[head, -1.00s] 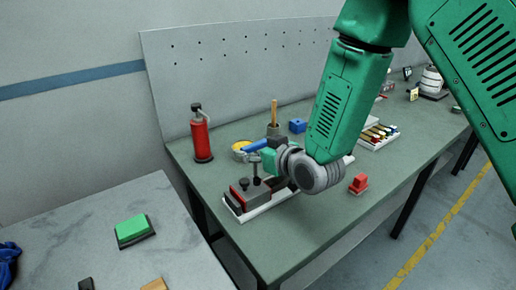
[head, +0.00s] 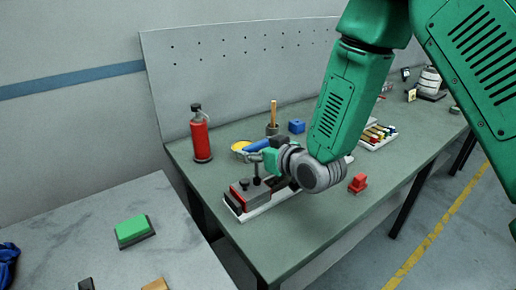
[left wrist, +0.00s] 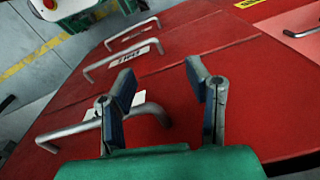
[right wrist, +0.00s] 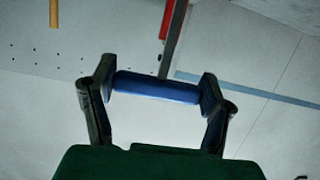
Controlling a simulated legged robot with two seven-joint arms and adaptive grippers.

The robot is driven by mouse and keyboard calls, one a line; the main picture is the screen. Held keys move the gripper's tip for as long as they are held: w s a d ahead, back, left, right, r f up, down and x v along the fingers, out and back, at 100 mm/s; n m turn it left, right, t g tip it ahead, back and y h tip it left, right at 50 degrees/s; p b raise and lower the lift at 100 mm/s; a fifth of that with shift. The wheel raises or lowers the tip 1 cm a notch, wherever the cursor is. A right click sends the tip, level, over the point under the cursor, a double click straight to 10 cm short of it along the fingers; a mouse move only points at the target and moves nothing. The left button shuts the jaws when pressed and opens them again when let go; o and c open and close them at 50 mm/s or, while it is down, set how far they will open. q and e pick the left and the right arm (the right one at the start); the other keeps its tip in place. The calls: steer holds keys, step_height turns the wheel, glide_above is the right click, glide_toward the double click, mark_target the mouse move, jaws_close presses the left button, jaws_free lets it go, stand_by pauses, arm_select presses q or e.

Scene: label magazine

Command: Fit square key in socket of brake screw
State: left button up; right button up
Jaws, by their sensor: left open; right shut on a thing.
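My right gripper (right wrist: 156,84) is shut on the ends of a blue bar handle, which I take for the square key (right wrist: 157,87). In the head view the blue handle (head: 257,145) shows beside my right gripper (head: 268,157). A thin dark upright shaft stands below it, over the dark red and grey device (head: 240,194) on a white base. The brake screw's socket is too small to make out. I cannot tell whether the key tip touches it. My left gripper (left wrist: 160,95) is open and empty in the left wrist view, above a red surface with metal handles.
The device stands on the green table (head: 290,240). A red bottle (head: 201,135), a yellow roll (head: 241,148), a cup with a wooden stick (head: 273,115) and a blue block (head: 297,126) stand behind. A red piece (head: 358,183) lies right. The table front is clear.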

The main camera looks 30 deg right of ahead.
steer(key=shift+a+f, duration=0.1)
steer(key=shift+f, duration=0.2)
steer(key=shift+d+f+b, duration=0.45)
steer(key=shift+f+b, duration=0.1)
steer(key=shift+f, duration=0.05)
steer(key=shift+a+f, duration=0.2)
steer(key=shift+f, duration=0.05)
steer(key=o, duration=1.3)
steer(key=shift+c, duration=0.2)
